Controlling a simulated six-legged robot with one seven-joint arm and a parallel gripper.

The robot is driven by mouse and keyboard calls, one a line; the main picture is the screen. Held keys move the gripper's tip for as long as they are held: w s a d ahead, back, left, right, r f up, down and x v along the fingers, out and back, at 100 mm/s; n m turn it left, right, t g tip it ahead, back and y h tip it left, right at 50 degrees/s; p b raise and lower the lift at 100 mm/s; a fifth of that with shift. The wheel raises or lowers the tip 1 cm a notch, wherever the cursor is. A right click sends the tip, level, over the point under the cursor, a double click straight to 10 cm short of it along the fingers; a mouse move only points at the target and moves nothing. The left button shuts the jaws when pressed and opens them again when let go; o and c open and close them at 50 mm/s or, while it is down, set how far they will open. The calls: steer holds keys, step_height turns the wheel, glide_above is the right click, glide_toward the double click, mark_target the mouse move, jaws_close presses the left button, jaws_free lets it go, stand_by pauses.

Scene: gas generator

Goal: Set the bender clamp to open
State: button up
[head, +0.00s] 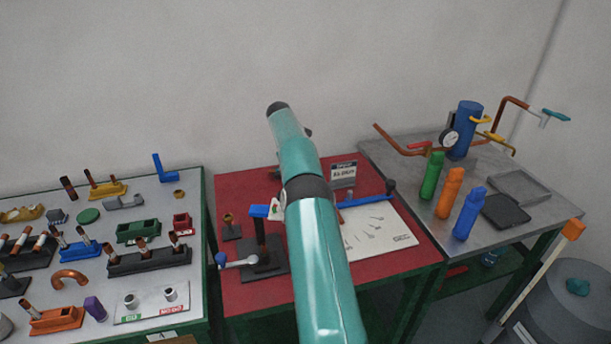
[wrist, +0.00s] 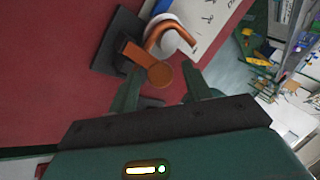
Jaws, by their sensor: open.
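In the wrist view, my gripper (wrist: 161,76) is open, its two dark green fingers apart. Between and just beyond the fingertips is an orange-brown bar with a round end (wrist: 160,74); I cannot tell whether it touches them. It seems to be part of the bender, but I cannot tell for sure which part is the clamp. A bent copper-coloured tube (wrist: 160,32) curves beside a pale round piece, near a dark base plate (wrist: 114,42). In the head view, my teal arm hides my gripper and part of the red bench. A dark-based fixture (head: 264,262) with blue-tipped levers stands left of my arm.
The red-topped bench (head: 235,290) holds a white sheet (head: 375,235) and a small sign (head: 343,172). The left bench (head: 90,192) is crowded with fittings. The right metal bench (head: 400,160) carries green, orange and blue bottles (head: 468,214) and a blue cylinder (head: 466,125).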

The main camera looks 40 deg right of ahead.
steer(key=shift+r, duration=0.1)
steer(key=shift+r, duration=1.5)
steer(key=shift+s+a+r, duration=0.3)
steer(key=shift+s+r, duration=0.1)
steer(key=shift+r, duration=0.15)
steer(key=shift+s+a+r, duration=0.25)
steer(key=shift+s+r, duration=0.1)
steer(key=shift+r, duration=0.15)
steer(key=s+a+r, duration=0.7)
steer(key=s, duration=0.2)
steer(key=shift+s+a+r, duration=0.2)
steer(key=shift+a+r, duration=0.15)
